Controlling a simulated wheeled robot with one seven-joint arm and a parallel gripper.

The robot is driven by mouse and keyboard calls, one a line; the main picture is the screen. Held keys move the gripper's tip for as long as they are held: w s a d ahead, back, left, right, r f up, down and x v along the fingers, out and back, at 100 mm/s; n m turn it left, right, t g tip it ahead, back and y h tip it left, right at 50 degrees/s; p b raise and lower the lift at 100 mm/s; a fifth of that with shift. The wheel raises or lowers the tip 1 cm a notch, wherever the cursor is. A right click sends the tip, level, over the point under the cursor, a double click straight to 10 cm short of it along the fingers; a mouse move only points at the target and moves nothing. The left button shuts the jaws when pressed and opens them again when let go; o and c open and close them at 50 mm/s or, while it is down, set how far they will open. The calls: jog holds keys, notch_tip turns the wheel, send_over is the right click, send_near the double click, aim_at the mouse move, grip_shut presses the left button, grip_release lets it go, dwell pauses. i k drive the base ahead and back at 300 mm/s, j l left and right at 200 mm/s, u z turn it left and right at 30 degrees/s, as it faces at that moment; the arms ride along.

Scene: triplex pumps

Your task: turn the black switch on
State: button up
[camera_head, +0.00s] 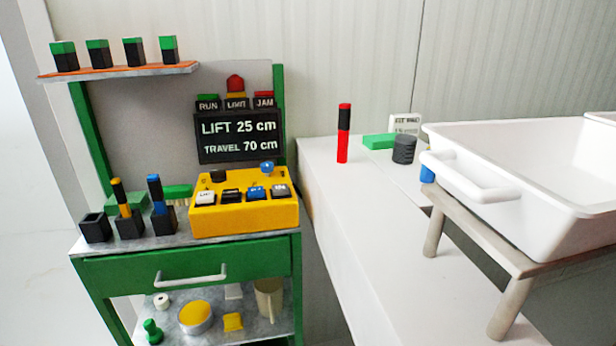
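A yellow control box (245,216) stands on the green workbench at the left. A row of small rocker switches lies along its sloped top. The black switch (231,195) is second from the left, between a white switch (205,197) and a blue switch (256,192). A pale grey switch (280,190) is at the right end. Which way the black switch is tipped is too small to tell. A black knob (217,176) and a blue knob (267,168) sit behind the row. My gripper is not in view.
A dark display panel (238,139) stands behind the box. Black holders with an orange-handled tool (121,196) and a blue-handled tool (156,193) stand left of it. A white counter (345,205) at the right carries a red marker (343,135) and a white basin (520,150) on a stand.

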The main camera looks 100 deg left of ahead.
aim_at(218, 176)
jog(key=u, duration=3.6)
